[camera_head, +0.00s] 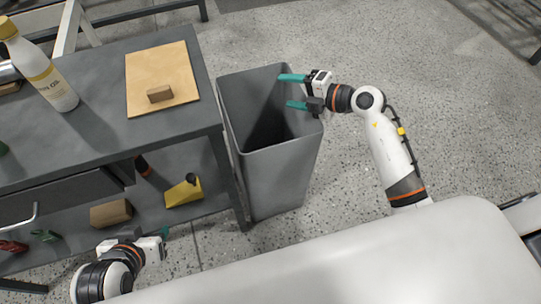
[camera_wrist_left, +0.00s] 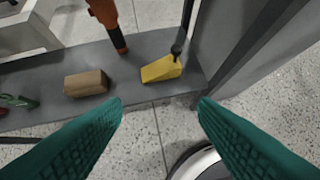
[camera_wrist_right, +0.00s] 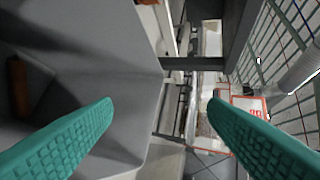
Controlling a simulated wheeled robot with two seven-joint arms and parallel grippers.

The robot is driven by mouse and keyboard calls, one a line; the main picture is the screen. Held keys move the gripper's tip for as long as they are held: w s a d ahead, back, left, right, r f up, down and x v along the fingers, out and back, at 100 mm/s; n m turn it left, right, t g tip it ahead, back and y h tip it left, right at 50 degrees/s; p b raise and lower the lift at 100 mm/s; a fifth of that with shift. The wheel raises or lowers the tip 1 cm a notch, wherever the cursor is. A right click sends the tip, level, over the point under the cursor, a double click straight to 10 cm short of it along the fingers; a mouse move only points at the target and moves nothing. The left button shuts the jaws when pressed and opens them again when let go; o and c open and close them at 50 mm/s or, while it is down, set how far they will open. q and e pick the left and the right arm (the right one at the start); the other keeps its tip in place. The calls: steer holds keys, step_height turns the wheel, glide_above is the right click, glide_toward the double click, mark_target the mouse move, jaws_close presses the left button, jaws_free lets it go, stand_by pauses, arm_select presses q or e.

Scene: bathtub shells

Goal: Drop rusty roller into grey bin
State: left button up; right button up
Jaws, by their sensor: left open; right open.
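The grey bin (camera_head: 275,178) stands on the floor to the right of the workbench, its opening facing up. My right gripper (camera_head: 284,91) is open and empty over the bin's far right rim. In the right wrist view, a rust-brown piece (camera_wrist_right: 18,88) shows at the left, apparently inside the grey bin (camera_wrist_right: 120,60). It looks like the rusty roller, partly cut off by the frame. In the head view the bin's inside is dark and no roller can be made out. My left gripper (camera_wrist_left: 160,106) is open and empty near the bench's lower shelf.
The workbench (camera_head: 95,122) holds a bottle (camera_head: 45,80) and a board (camera_head: 150,70) with a small brown block (camera_head: 160,94). The lower shelf holds a yellow wedge (camera_head: 183,192), a brown block (camera_head: 111,213) and an orange-black tool (camera_wrist_left: 108,22). Floor right of the bin is free.

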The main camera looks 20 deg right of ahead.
arm_select(q)
steer(key=s+a+f+g+y+p, duration=0.1)
steer(key=s+a+g, duration=0.1)
steer(key=s, duration=0.4)
steer(key=shift+f+g, duration=0.2)
steer(key=shift+g, duration=0.7)
arm_select(e)
steer(key=v, duration=0.7)
arm_select(q)
steer(key=shift+s, duration=0.1)
arm_select(e)
steer(key=shift+r, duration=0.1)
